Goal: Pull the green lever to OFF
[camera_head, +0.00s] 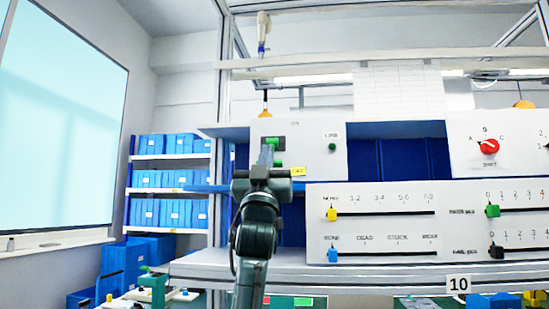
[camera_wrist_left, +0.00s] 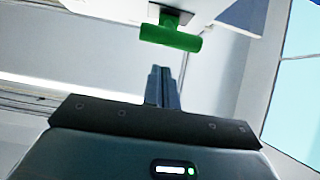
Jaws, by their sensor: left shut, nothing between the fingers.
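The green lever (camera_head: 271,142) is on the left part of a white panel (camera_head: 310,140) in the head view. In the left wrist view the lever (camera_wrist_left: 171,36) is a green T-shaped handle coming out of a dark slot. My left gripper (camera_head: 266,160) is just below and in front of the lever and hides part of it. In the left wrist view its fingers (camera_wrist_left: 164,77) are shut and empty, pointing towards the handle with a gap between them. My right gripper is in neither view.
A green button (camera_head: 332,146) sits right of the lever. A slider panel (camera_head: 380,250) with coloured knobs stands lower right, and a red rotary knob (camera_head: 489,146) is at upper right. Blue bins fill shelves at left.

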